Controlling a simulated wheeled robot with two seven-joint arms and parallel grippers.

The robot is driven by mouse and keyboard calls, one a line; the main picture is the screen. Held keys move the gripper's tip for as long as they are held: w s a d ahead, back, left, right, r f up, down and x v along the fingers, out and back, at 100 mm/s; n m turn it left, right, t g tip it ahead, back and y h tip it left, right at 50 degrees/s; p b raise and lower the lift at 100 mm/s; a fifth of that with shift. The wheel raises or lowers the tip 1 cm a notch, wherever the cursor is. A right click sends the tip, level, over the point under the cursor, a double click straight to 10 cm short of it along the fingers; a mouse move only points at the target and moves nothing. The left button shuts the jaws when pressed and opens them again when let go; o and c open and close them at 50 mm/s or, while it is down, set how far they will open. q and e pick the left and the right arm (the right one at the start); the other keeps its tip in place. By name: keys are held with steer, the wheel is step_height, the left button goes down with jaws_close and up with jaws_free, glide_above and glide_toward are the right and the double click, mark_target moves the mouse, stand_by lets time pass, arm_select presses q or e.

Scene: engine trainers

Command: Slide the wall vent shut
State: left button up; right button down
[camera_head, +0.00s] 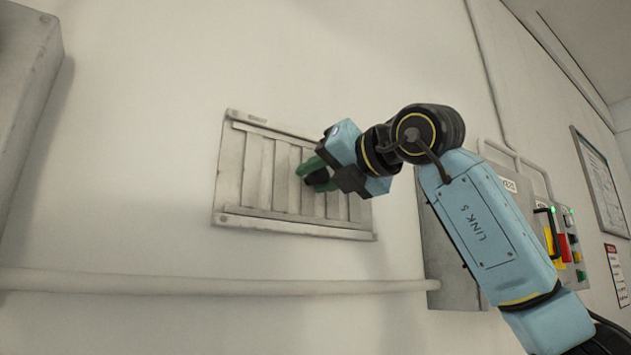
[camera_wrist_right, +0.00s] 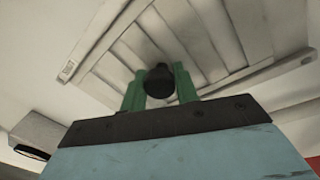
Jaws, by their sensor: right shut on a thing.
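The wall vent (camera_head: 232,187) is a grey slatted panel in a frame on the wall, at the centre of the head view. It also shows in the right wrist view (camera_wrist_right: 215,45), across the top. My right gripper (camera_head: 312,174) is at the right part of the vent, its green fingers against the slats. In the right wrist view, its fingers (camera_wrist_right: 160,86) are on both sides of a dark round knob (camera_wrist_right: 159,80) on the vent, shut on it. The knob is mostly hidden in the head view. My left gripper is not in view.
A pipe (camera_head: 200,285) runs along the wall below the vent. A control panel (camera_head: 563,250) with coloured switches is at the right, partly behind my right arm. A grey box (camera_head: 25,85) is at the upper left. The wall left of the vent is bare.

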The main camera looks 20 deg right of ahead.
steer(key=c, duration=1.5)
jaws_free()
steer(key=shift+s+a, duration=0.1)
steer(key=shift+a, duration=0.05)
steer(key=o, duration=0.4)
steer(key=shift+a+r, duration=0.1)
steer(key=shift+a, duration=0.1)
steer(key=shift+d, duration=0.1)
steer(key=shift+d, duration=0.1)
steer(key=shift+s+d, duration=0.1)
steer(key=shift+s, duration=0.2)
steer(key=b+v, duration=0.4)
steer(key=v, duration=0.8)
steer(key=shift+s, duration=0.35)
